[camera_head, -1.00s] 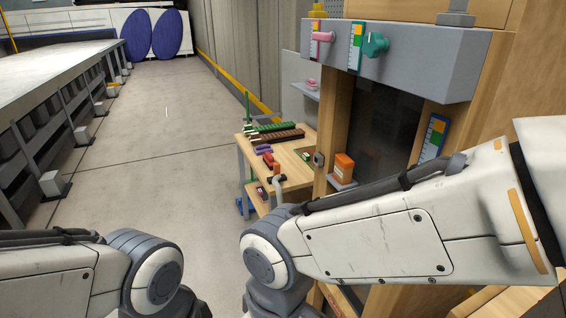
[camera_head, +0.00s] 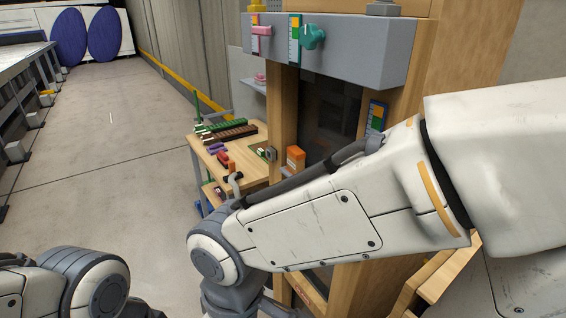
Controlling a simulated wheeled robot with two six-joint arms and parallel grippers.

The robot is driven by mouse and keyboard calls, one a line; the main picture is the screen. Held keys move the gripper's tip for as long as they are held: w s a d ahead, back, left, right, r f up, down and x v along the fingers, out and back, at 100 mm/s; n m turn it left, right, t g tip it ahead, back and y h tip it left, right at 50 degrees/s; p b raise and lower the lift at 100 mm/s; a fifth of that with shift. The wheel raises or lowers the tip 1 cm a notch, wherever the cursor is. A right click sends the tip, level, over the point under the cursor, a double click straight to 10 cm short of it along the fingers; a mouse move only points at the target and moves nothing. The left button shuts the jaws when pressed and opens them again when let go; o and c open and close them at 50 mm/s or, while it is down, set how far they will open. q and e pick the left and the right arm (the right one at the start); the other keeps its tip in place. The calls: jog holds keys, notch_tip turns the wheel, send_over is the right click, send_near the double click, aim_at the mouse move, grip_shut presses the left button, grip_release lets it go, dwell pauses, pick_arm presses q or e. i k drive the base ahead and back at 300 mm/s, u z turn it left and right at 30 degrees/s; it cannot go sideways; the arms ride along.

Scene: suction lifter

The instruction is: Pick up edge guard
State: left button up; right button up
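I cannot tell for certain which thing is the edge guard. A small wooden table (camera_head: 247,171) stands beyond my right arm. A green toothed strip (camera_head: 222,126) and a brown strip (camera_head: 231,133) lie side by side at its far end. Purple pieces (camera_head: 216,148) and a red piece (camera_head: 225,158) lie nearer. My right arm crosses the middle of the picture, and my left arm shows only at the bottom left corner. Neither gripper's fingers show, so both are out of view. My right arm hides the near part of the table.
A wooden cabinet with a grey top panel (camera_head: 353,57) stands right of the table, with pink and teal handles. An orange box (camera_head: 295,158) sits on a small ledge there. A clear concrete floor (camera_head: 105,140) runs left of the table, with a long bench at far left.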

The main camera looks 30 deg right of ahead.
aim_at(296, 157)
jog(key=z, duration=0.05)
jog(key=k, duration=0.6)
jog(key=u, duration=0.45)
jog(key=i, duration=1.25)
jog(key=z, duration=0.9)
jog(key=i, duration=0.3)
jog(key=z, duration=0.35)
